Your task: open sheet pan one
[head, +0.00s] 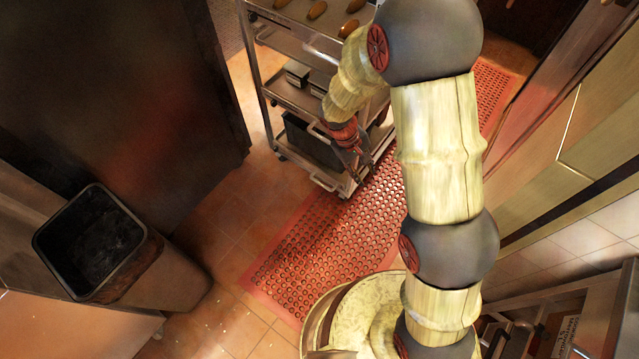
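A metal rack cart (268,88) with several shelf levels stands at the upper middle. A flat pan or tray (292,12) with several brown oblong food pieces lies on its top level. I cannot tell which level the task calls sheet pan one. My gripper (362,176) points down beside the cart's near right side, by the lower levels. It is small and dark, so I cannot tell whether its fingers are open or touch the cart. My arm hides the cart's right part.
A red perforated mat (310,245) covers the floor below the cart. An open dark bin (95,245) stands at the left, near a large dark cabinet (110,90). Metal counters or drawer fronts (600,125) line the right. Tiled floor (225,240) between bin and mat is clear.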

